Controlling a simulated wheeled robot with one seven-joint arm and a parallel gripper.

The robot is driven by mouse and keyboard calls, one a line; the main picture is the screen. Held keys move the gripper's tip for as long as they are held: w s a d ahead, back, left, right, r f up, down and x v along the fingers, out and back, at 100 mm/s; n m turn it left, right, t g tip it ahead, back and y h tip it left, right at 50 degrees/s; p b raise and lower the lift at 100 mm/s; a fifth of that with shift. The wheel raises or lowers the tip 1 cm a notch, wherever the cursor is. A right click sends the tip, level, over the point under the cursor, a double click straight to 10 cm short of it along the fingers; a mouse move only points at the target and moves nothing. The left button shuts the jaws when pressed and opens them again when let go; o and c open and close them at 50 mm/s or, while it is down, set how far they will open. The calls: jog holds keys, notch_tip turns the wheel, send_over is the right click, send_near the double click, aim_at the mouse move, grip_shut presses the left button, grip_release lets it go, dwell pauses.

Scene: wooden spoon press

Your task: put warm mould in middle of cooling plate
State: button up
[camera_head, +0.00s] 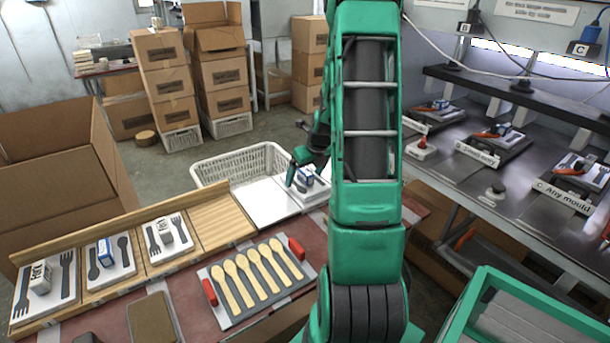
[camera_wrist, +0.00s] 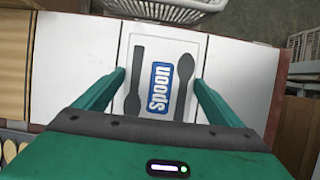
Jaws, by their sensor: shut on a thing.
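The mould (camera_wrist: 189,108) is a white slab with dark cutlery shapes and a raised blue "Spoon" label. It also shows in the head view (camera_head: 319,186), partly hidden by my arm. My gripper (camera_wrist: 160,77) is shut on it, one finger at each long side; in the head view my gripper (camera_head: 303,172) is at the right part of the white plate. The smooth white cooling plate (camera_head: 262,203) lies beyond the wooden rack. In the wrist view, white panels show left (camera_wrist: 75,75) and right (camera_wrist: 242,72) of the mould. I cannot tell whether the mould touches the plate.
A white basket (camera_head: 215,173) stands behind the plate. A wooden rack (camera_head: 225,216) with several labelled moulds and one bare slot is at left. A red-handled tray (camera_head: 233,312) of wooden spoons lies in front. A press bench (camera_head: 450,180) stands at right.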

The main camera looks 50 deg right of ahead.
jog(key=o, duration=1.7)
jog(key=shift+f, duration=0.1)
jog(key=shift+o, duration=0.2)
